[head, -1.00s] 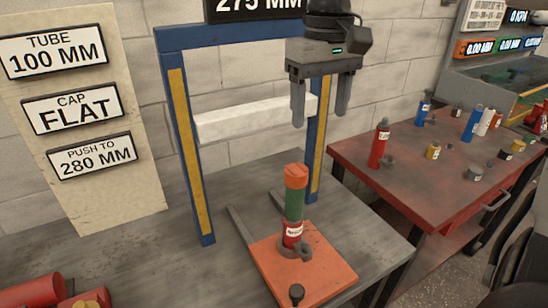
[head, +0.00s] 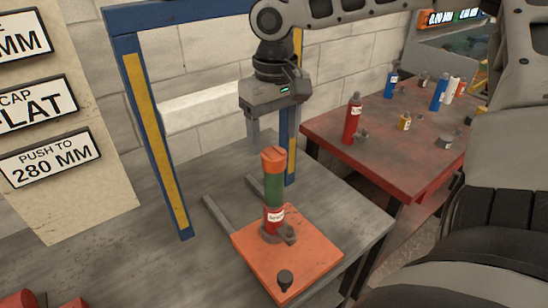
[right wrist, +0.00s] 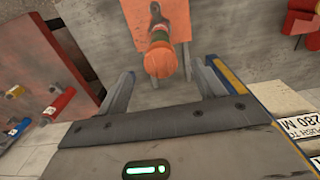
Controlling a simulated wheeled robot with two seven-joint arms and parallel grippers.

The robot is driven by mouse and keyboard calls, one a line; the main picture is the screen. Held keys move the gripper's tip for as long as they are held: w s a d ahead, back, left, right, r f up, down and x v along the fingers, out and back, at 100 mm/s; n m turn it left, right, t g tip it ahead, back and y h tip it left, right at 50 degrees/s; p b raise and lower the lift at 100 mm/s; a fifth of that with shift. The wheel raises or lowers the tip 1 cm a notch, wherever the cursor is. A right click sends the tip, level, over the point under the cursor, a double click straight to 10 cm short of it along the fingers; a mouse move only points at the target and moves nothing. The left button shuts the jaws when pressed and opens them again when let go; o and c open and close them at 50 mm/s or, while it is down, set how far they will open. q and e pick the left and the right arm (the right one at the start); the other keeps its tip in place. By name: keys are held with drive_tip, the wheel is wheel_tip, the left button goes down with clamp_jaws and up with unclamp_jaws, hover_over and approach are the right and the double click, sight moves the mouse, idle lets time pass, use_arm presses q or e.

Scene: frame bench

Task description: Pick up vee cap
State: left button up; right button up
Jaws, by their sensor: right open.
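An orange cap (head: 273,157) with a notch-like mark on top sits on an upright green and red tube (head: 274,190); I take it for the vee cap. The tube stands on an orange base plate (head: 315,258) under the blue frame. My right gripper (head: 271,143) is open and empty, pointing down close above and behind the cap. In the right wrist view the cap (right wrist: 160,62) shows beyond the gap between the two fingers (right wrist: 162,85), not between them. My left gripper is not in view.
A blue and yellow frame (head: 155,140) stands around the plate on the grey bench. A small dark knob (head: 285,279) is at the plate's front. A red table (head: 400,155) at right holds several bottles and small parts. A sign board with labels stands at left.

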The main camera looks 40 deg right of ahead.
sight(275, 154)
wheel_tip(275, 154, down, 5)
drive_tip(key=shift+s+r, duration=0.1)
drive_tip(key=c, duration=1.1)
drive_tip(key=shift+r, duration=0.15)
